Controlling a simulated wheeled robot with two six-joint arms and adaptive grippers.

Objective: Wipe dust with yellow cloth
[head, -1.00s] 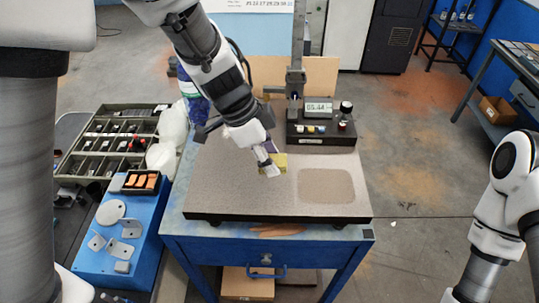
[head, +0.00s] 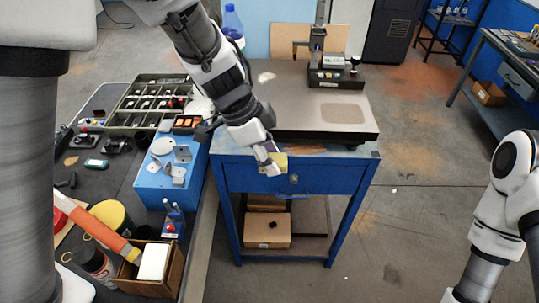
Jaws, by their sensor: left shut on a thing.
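My left gripper (head: 270,162) is shut on the yellow cloth (head: 280,160), which shows as a small patch beside the fingers. In the picture they are in front of the blue table's (head: 330,177) drawer, below the near edge of the grey-brown plate (head: 300,110). The cloth is clear of the plate's top. A brownish dust patch (head: 342,113) lies on the plate's right part. My right arm shows at the right edge, but its gripper is out of view.
A device with a display (head: 335,72) stands at the plate's back. At left are a blue block with metal parts (head: 160,180), a parts tray (head: 150,105) and a wooden box (head: 160,280). Cardboard boxes (head: 264,228) sit on the lower shelf.

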